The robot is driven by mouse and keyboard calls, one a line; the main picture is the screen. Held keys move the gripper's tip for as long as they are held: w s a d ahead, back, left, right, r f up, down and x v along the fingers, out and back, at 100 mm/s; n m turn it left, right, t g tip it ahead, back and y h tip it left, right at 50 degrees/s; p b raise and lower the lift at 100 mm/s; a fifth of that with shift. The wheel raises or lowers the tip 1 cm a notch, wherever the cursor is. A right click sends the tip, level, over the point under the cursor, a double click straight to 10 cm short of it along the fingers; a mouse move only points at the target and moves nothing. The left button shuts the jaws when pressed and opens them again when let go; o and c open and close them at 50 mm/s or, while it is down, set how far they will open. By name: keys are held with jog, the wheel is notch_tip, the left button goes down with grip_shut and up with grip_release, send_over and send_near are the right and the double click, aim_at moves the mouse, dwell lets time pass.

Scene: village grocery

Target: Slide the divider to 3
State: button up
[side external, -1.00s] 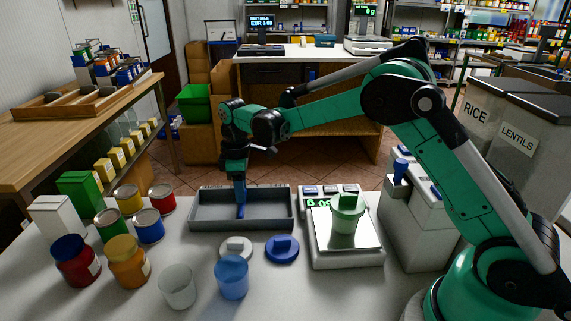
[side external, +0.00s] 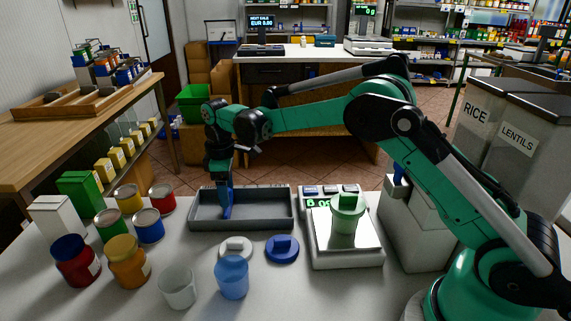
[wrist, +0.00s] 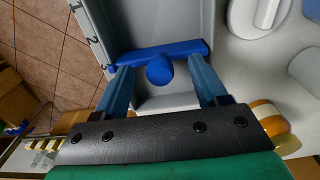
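The blue divider (wrist: 190,49) stands across the grey tray (wrist: 135,25) in the wrist view, with a round knob (wrist: 160,67) at its middle. Its left end lies beside the 3 mark on the tray's numbered rim (wrist: 92,38); the 1 and 2 marks are farther up. My gripper (wrist: 160,76) has its two blue fingers spread, one on each side of the knob with gaps. The fingertips are at the divider's lower side; contact is hard to tell. In the side external view my gripper (side external: 226,210) reaches down into the left part of the tray (side external: 265,220).
A white lid (side external: 236,248) and a blue lid (side external: 282,249) lie in front of the tray. A scale (side external: 345,255) bearing a green-lidded cup stands right of it. Cans and jars (side external: 128,262) stand to the left. The tray's right part is empty.

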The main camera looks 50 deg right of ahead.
jog(key=shift+r, duration=3.5)
jog(key=shift+s+r, duration=0.1)
jog(key=s+d+r+m+t, duration=0.1)
jog(key=s+r+m+t, duration=0.15)
jog(key=s, duration=0.45)
jog(key=s+d+r+m+t, duration=0.1)
jog(key=s+r+m+t, duration=0.1)
jog(key=s+r+m, duration=0.3)
jog(key=s+f+m+t, duration=0.1)
jog(key=s+f+t, duration=0.1)
jog(key=s+f, duration=0.3)
jog(key=shift+s+d+f+t, duration=0.25)
jog(key=shift+s+f+t, duration=0.1)
jog(key=shift+s, duration=0.85)
